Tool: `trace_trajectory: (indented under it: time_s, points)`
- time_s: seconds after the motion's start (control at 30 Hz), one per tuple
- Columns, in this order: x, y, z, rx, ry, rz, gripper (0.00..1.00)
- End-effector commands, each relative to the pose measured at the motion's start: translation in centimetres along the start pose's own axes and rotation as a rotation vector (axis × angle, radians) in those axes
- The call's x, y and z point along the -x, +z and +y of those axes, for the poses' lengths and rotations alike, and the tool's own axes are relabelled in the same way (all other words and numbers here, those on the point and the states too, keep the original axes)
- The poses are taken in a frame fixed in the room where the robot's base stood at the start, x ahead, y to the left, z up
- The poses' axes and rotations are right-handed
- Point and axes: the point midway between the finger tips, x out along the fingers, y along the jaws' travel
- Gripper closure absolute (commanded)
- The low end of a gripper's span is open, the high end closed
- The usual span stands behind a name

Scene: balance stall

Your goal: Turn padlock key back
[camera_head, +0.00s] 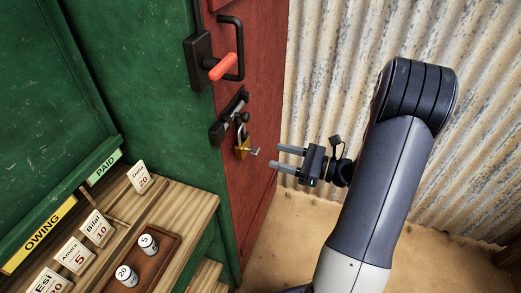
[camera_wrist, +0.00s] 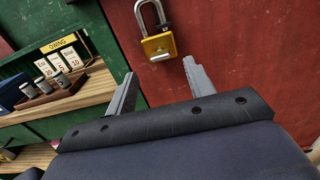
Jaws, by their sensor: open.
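The brass padlock (camera_head: 241,152) hangs by its shackle at the dark bolt (camera_head: 229,119) on the red door. A small silvery key (camera_head: 254,151) sticks out from the padlock toward my gripper. My gripper (camera_head: 276,158) is open and empty, just right of the key, with a small gap between them. In the wrist view the padlock (camera_wrist: 158,46) lies beyond my fingertips (camera_wrist: 159,68), roughly between them. I cannot tell whether the shackle is locked.
A black door handle (camera_head: 230,50) with a red grip is above the bolt. A wooden shelf (camera_head: 187,205) with name cards and a brown tray (camera_head: 170,246) of weights stands at left. Corrugated metal wall (camera_head: 330,60) is behind my arm. The space before the door is clear.

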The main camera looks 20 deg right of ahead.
Motion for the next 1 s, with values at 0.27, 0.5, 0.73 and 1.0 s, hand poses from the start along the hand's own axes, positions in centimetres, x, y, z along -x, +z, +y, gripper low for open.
trace_trajectory:
  time_s: [0.27,0.5,0.73,1.0]
  points:
    - [-4.6,0.1,0.1,0.000,0.004,0.001,0.49]
    - [-6.3,0.0,0.1,0.001,0.002,0.001,0.49]
    - [-6.4,0.0,0.0,0.001,0.000,0.001,0.49]
    - [-6.4,0.0,0.1,0.001,0.001,0.001,0.65]
